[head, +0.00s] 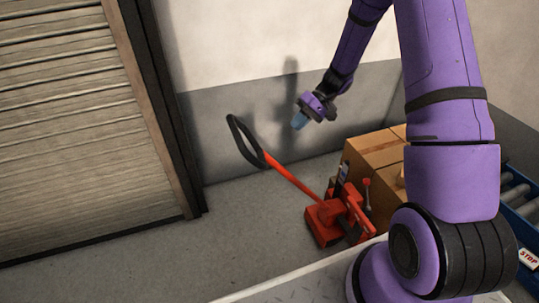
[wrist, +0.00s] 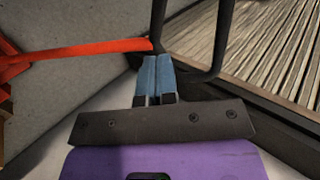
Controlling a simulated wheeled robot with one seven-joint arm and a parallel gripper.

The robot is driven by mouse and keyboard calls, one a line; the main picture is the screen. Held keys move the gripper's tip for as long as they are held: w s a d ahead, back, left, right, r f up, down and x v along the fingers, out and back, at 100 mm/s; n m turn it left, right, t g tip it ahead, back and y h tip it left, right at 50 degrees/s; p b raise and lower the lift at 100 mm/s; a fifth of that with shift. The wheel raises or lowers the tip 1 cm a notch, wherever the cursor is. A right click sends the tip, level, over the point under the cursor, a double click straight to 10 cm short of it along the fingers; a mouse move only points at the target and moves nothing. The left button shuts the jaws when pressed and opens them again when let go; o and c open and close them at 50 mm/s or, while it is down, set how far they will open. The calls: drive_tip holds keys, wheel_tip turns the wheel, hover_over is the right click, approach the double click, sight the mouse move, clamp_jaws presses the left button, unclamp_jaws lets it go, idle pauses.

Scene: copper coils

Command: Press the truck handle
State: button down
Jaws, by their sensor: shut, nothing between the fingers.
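The red pallet truck (head: 340,217) stands on the floor near the wall. Its red shaft (head: 292,180) rises tilted up to the left and ends in a black loop handle (head: 236,135). My gripper (head: 298,122) is to the right of the handle in the head view, pointing down, with blue fingers. In the wrist view the fingers of my gripper (wrist: 156,62) are together and empty. The black handle (wrist: 215,50) and the end of the red shaft (wrist: 100,49) show just beyond the fingertips there. I cannot tell whether they touch.
A slatted shutter door (head: 85,120) with a dark frame is on the left. Cardboard boxes (head: 372,153) stand behind the truck. The floor left of the truck (head: 215,235) is clear.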

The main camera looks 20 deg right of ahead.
drive_tip(key=w+x, duration=0.1)
drive_tip(key=x, duration=1.3)
drive_tip(key=shift+s, duration=0.5)
